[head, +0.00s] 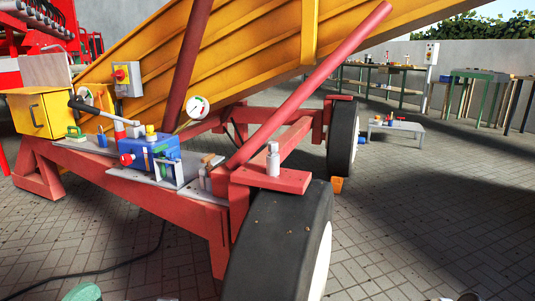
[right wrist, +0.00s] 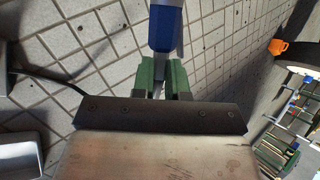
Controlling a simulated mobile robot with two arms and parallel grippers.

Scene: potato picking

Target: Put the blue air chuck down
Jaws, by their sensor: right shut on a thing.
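In the right wrist view my right gripper (right wrist: 165,82) has its green fingers closed around the grey stem of the blue air chuck (right wrist: 166,32). I do not make out the chuck or my right gripper in the head view. My left gripper is not in view.
A red machine frame (head: 207,220) carries a grey shelf (head: 125,176) with a blue box (head: 150,152). A bottle (head: 273,158) stands on a red ledge (head: 290,181) above the black tyre (head: 275,240). A low bench (head: 395,127) stands behind.

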